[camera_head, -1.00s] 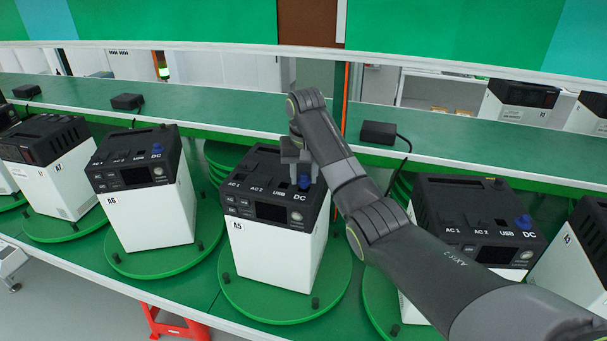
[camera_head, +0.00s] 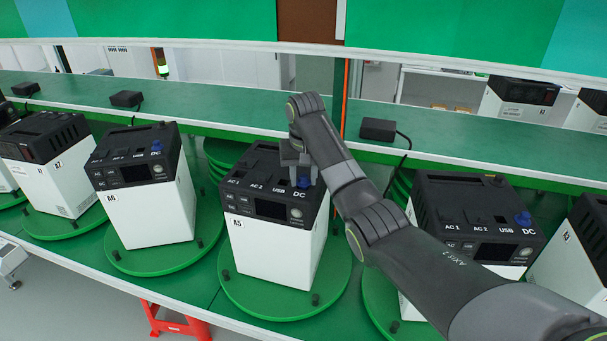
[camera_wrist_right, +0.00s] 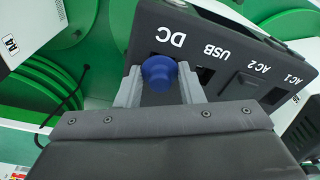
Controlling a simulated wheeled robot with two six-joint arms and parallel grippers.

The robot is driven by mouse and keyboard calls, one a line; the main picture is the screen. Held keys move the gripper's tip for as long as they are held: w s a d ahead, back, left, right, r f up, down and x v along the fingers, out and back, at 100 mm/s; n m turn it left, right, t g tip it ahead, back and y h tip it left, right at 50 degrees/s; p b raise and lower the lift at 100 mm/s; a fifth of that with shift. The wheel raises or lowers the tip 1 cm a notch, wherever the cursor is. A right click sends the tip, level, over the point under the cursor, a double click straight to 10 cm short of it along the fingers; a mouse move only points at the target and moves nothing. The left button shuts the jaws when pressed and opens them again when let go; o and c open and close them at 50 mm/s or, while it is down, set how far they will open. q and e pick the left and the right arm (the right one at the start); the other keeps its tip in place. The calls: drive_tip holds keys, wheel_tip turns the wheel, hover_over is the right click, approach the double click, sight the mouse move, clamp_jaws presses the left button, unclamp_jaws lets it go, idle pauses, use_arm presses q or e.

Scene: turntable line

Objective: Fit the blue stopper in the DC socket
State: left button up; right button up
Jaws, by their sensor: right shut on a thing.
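The power unit labelled A5 (camera_head: 272,245) stands on a green turntable plate, white below with a black top. Its DC label shows in the right wrist view, beside the USB and AC labels. My right gripper (camera_head: 296,168) is over the DC end of that top. In the right wrist view its two grey fingers (camera_wrist_right: 160,88) are shut on the blue stopper (camera_wrist_right: 158,70), with the stopper's rounded head between them. The stopper (camera_head: 304,182) is at the DC socket, whose opening is hidden; I cannot tell how deep it sits. My left gripper is not in view.
Unit A6 (camera_head: 150,213) with a blue stopper stands to the left, and another unit (camera_head: 475,192) with a blue stopper stands to the right, partly behind my arm. Black adapters (camera_head: 378,130) lie on the green shelf behind.

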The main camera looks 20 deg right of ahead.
drive_tip(key=shift+f, duration=0.2)
drive_tip(key=o, duration=1)
drive_tip(key=shift+a, duration=0.15)
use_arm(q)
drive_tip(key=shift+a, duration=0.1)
use_arm(e)
drive_tip(key=shift+o, duration=0.2)
drive_tip(key=shift+f, duration=0.1)
drive_tip(key=shift+s, duration=0.1)
